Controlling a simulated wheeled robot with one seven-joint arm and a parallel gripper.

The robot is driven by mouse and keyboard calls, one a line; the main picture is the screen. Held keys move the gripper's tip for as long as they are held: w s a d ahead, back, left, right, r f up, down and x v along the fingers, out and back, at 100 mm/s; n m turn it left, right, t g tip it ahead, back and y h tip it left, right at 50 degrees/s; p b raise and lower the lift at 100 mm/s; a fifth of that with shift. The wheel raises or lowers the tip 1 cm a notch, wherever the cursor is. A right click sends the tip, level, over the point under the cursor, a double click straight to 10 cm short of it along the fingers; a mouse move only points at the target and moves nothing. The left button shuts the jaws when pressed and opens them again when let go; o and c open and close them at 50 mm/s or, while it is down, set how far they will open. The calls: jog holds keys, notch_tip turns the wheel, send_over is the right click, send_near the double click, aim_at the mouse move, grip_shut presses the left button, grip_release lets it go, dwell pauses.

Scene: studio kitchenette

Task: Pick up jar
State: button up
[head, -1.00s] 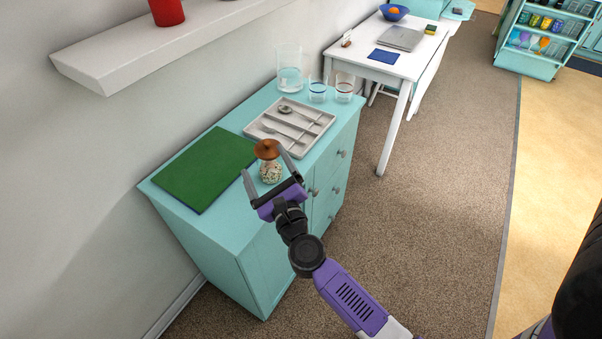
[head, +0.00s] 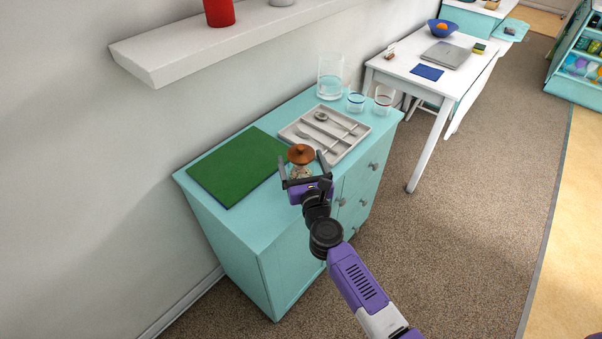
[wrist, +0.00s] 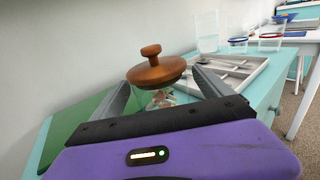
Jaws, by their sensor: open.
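The jar (head: 301,156) stands on the teal cabinet top, between the green board and the cutlery tray. My gripper (head: 303,170) is open, with one finger on each side of the jar. In the wrist view my gripper's fingers (wrist: 160,85) show gaps beside the jar; contact cannot be made out.
A green board (head: 235,168) lies left of the jar. A grey cutlery tray (head: 350,147) is behind it to the right, with a glass pitcher (head: 330,78) and two glasses beyond. A white wall shelf (head: 200,48) overhangs at upper left. The cabinet's front edge is close.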

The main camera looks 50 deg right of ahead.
jog(key=shift+w+d, duration=0.15)
grip_shut()
jog(key=shift+r, duration=0.1)
jog(key=shift+r, duration=0.1)
dwell(0.3)
notch_tip(320, 180, up, 20)
jog(key=p, duration=1.2)
jog(key=shift+p, duration=0.3)
